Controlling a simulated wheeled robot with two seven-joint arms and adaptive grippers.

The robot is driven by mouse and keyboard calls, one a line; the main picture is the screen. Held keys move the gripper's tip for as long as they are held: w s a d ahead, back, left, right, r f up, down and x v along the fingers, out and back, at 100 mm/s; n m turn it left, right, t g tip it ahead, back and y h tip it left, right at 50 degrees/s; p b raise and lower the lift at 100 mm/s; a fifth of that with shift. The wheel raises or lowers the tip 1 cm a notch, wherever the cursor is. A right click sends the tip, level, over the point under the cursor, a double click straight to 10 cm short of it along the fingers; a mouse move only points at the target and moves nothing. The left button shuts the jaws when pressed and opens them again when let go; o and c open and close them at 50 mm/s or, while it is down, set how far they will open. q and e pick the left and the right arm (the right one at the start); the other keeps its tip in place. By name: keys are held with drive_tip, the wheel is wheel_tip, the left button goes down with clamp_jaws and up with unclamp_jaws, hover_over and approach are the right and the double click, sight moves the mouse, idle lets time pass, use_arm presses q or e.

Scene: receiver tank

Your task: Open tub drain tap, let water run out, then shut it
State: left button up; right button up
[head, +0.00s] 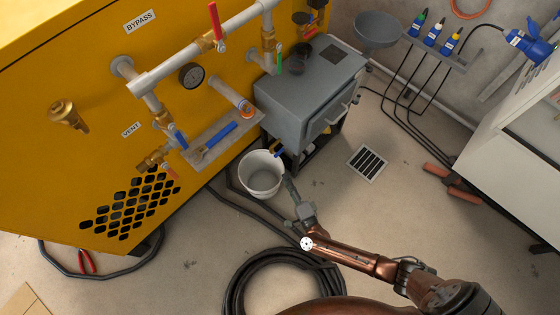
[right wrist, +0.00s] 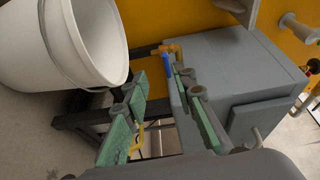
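The grey tub (head: 308,90) stands against the yellow housing. Its small drain tap (head: 278,151) has a blue handle and sits low on the tub's near side. The right wrist view shows the tap's brass body (right wrist: 173,48) and its blue handle (right wrist: 167,65). A white bucket (head: 262,187) stands on the floor close to the tap; it also shows in the wrist view (right wrist: 70,45). My right gripper (head: 288,182) is beside the bucket; in the wrist view its green-padded fingers (right wrist: 160,77) are apart, with the blue handle beyond their tips. No running water shows. My left gripper is out of view.
The yellow housing carries pipes, a gauge (head: 192,76) and a red-handled valve (head: 216,22). A floor drain grate (head: 367,163) lies to the right. A coiled black hose (head: 245,277) lies near the front. The floor between grate and coil is mostly clear.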

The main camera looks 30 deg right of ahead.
sight(279, 153)
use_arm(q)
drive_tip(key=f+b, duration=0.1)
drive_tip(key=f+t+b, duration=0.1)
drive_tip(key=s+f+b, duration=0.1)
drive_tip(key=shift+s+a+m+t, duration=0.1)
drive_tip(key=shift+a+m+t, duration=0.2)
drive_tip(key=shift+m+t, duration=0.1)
use_arm(e)
drive_tip(key=w+d+m+h, duration=0.1)
drive_tip(key=w, duration=0.8)
drive_tip(key=shift+w+r, duration=0.3)
drive_tip(key=shift+w, duration=0.1)
clamp_jaws()
